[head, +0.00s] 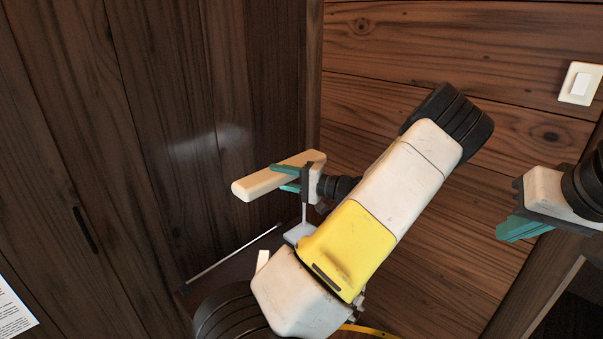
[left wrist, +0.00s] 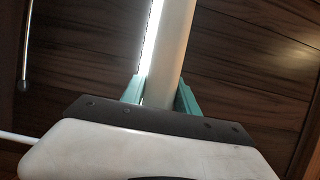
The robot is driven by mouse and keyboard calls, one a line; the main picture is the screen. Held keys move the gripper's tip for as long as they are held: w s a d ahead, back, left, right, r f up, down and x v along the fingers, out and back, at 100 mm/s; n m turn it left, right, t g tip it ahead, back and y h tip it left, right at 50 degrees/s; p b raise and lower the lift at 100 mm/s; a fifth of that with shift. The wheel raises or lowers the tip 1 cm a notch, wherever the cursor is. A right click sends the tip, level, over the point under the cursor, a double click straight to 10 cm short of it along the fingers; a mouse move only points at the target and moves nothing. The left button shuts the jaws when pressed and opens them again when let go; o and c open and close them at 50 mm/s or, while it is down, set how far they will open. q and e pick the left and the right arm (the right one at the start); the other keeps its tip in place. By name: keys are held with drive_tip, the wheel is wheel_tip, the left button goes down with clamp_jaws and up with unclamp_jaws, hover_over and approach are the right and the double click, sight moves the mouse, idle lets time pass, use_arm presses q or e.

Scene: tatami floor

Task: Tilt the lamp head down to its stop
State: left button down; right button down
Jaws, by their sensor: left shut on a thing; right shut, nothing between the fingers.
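The lamp head (head: 262,183) is a cream, rounded bar, seen at mid-picture in the head view and sloping down to the left. My left gripper (head: 286,178) is shut on it, with teal fingers on either side. In the left wrist view the lamp head (left wrist: 173,45) runs up between the teal fingers (left wrist: 160,95), and a bright lit strip shows along its left side. A thin pale lamp stem (head: 304,212) drops below the gripper to a small grey-white base (head: 298,233). The joint is hidden behind my gripper. My right gripper (head: 522,228) is shut and empty at the right.
Dark wooden panels (head: 80,120) stand behind and to the left, with a glow on one. A light switch (head: 580,83) is on the wood wall at the upper right. A printed sheet (head: 14,308) is at the lower left.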

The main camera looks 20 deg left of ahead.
use_arm(q)
drive_tip(key=shift+f, duration=0.1)
idle(0.4)
drive_tip(key=y, duration=0.1)
drive_tip(key=f+n+y, duration=0.1)
drive_tip(key=y, duration=0.1)
drive_tip(key=shift+f, duration=0.1)
drive_tip(key=shift+a+f+n+g+y, duration=0.1)
drive_tip(key=shift+f+n+g+y, duration=0.3)
drive_tip(key=shift+n+y, duration=0.4)
drive_tip(key=shift+f+n+g+y, duration=0.15)
drive_tip(key=shift+n+g+y, duration=0.4)
drive_tip(key=shift+y, duration=0.35)
drive_tip(key=c, duration=0.9)
unclamp_jaws()
drive_tip(key=v, duration=0.7)
drive_tip(key=shift+d+f, duration=0.25)
drive_tip(key=shift+d, duration=0.05)
drive_tip(key=shift+d, duration=0.1)
